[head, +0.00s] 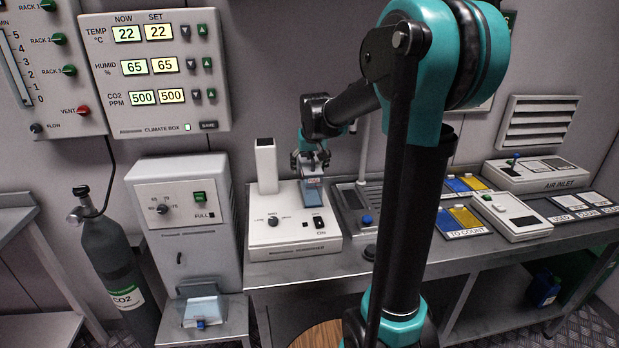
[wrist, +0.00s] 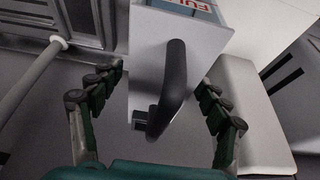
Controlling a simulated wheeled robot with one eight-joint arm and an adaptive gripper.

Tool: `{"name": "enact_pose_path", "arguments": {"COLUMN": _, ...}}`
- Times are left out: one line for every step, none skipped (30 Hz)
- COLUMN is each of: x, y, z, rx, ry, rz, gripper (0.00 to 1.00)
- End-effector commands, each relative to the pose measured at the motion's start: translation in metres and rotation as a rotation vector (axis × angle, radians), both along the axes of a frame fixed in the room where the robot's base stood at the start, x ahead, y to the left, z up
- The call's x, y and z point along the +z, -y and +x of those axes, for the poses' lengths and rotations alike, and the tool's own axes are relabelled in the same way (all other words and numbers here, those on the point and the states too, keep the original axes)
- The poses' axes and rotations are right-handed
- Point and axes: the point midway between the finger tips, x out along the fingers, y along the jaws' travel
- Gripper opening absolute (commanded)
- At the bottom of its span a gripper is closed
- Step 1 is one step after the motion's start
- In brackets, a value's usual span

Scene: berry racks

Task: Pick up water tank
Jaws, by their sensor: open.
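The water tank (head: 313,192) is a small pale tank with a bluish face, standing upright at the white unit with the ON switch, on the steel bench in the head view. In the wrist view the tank (wrist: 152,42) shows a grey wall, part of a red "FULL" label and a black curved handle (wrist: 176,75). My gripper (head: 310,160) is just above the tank in the head view. In the wrist view my gripper (wrist: 160,82) is open, with one finger on each side of the handle and gaps to both. The tank's lower part is hidden in the wrist view.
The white unit (head: 270,230) has a tall post behind its left side. A dark tray device (head: 352,200) with a pole stands close on the right. A white cabinet (head: 180,250) and CO2 cylinder (head: 105,255) stand left. Flat sample trays (head: 465,222) lie right.

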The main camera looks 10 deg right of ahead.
Motion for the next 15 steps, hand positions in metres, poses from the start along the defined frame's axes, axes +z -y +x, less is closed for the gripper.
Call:
{"name": "enact_pose_path", "arguments": {"x": -0.007, "y": 0.0, "z": 0.003, "rx": 0.0, "ry": 0.0, "rz": 0.0, "gripper": 0.76}}
{"name": "enact_pose_path", "arguments": {"x": -0.01, "y": 0.0, "z": 0.004, "rx": 0.0, "ry": 0.0, "rz": 0.0, "gripper": 0.76}}
{"name": "enact_pose_path", "arguments": {"x": -0.012, "y": 0.0, "z": 0.005, "rx": 0.0, "ry": 0.0, "rz": 0.0, "gripper": 0.76}}
{"name": "enact_pose_path", "arguments": {"x": -0.014, "y": 0.0, "z": 0.006, "rx": 0.0, "ry": 0.0, "rz": 0.0, "gripper": 0.76}}
{"name": "enact_pose_path", "arguments": {"x": -0.015, "y": 0.0, "z": 0.006, "rx": 0.0, "ry": 0.0, "rz": 0.0, "gripper": 0.76}}
{"name": "enact_pose_path", "arguments": {"x": -0.017, "y": 0.0, "z": 0.006, "rx": 0.0, "ry": 0.0, "rz": 0.0, "gripper": 0.76}}
{"name": "enact_pose_path", "arguments": {"x": -0.017, "y": 0.0, "z": 0.006, "rx": 0.0, "ry": 0.0, "rz": 0.0, "gripper": 0.76}}
{"name": "enact_pose_path", "arguments": {"x": -0.017, "y": 0.0, "z": 0.007, "rx": 0.0, "ry": 0.0, "rz": 0.0, "gripper": 0.76}}
{"name": "enact_pose_path", "arguments": {"x": -0.017, "y": 0.0, "z": 0.006, "rx": 0.0, "ry": 0.0, "rz": 0.0, "gripper": 0.76}}
{"name": "enact_pose_path", "arguments": {"x": -0.017, "y": 0.0, "z": 0.006, "rx": 0.0, "ry": 0.0, "rz": 0.0, "gripper": 0.76}}
{"name": "enact_pose_path", "arguments": {"x": -0.017, "y": 0.0, "z": 0.006, "rx": 0.0, "ry": 0.0, "rz": 0.0, "gripper": 0.76}}
{"name": "enact_pose_path", "arguments": {"x": -0.017, "y": 0.0, "z": 0.006, "rx": 0.0, "ry": 0.0, "rz": 0.0, "gripper": 0.76}}
{"name": "enact_pose_path", "arguments": {"x": -0.017, "y": 0.0, "z": 0.006, "rx": 0.0, "ry": 0.0, "rz": 0.0, "gripper": 0.73}}
{"name": "enact_pose_path", "arguments": {"x": -0.017, "y": 0.0, "z": 0.006, "rx": 0.0, "ry": 0.0, "rz": 0.0, "gripper": 0.7}}
{"name": "enact_pose_path", "arguments": {"x": -0.017, "y": 0.0, "z": 0.006, "rx": 0.0, "ry": 0.0, "rz": 0.0, "gripper": 0.65}}
